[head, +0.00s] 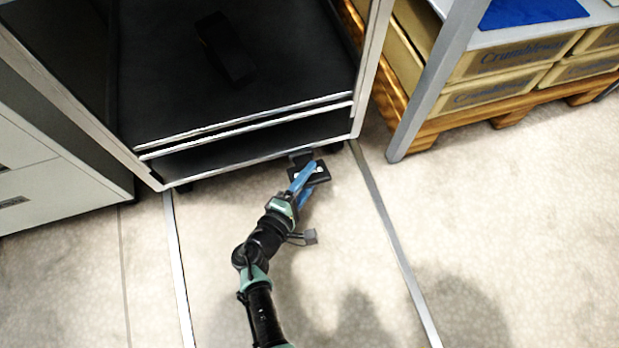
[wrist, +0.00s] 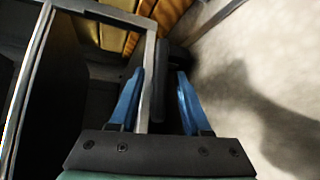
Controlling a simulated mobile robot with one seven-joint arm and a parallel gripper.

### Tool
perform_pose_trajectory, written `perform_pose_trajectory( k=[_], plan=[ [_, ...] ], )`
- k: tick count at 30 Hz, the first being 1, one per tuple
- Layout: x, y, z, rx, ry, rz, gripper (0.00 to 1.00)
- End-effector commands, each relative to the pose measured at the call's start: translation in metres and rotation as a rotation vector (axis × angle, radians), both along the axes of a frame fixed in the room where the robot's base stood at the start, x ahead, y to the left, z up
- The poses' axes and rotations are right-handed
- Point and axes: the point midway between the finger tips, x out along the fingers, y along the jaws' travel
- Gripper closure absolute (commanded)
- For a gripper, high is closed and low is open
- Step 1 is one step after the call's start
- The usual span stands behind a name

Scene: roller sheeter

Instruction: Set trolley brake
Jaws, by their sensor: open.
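The trolley (head: 246,157) is a metal-framed rack with dark shelves at the top left of the head view. A small black pedal-like part (head: 320,173), which looks like the brake, sticks out at its lower front right corner, close to the floor. My gripper (head: 304,178) is open with its blue fingers at this part, partly covering it. In the wrist view a dark upright piece (wrist: 158,95) lies between the two fingers of my gripper (wrist: 160,72). Whether a finger touches it, I cannot tell. The trolley's metal edge (wrist: 146,75) passes beside the left finger.
A shelf with tan crates (head: 500,60) on a wooden pallet (head: 460,125) stands at the right; its grey post (head: 420,100) reaches the floor. A white cabinet (head: 50,170) stands at the left. Pale floor (head: 500,230) with metal strips is clear in front.

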Motion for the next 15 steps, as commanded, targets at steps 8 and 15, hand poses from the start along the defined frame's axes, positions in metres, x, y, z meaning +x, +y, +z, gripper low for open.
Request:
perform_pose_trajectory(
  k=[8, 15],
  plan=[
    [0.0038, -0.0021, -0.0003, 0.000, 0.000, 0.000, 0.53],
    [0.0035, -0.0019, -0.0004, 0.000, 0.000, 0.000, 0.83]
  ],
)
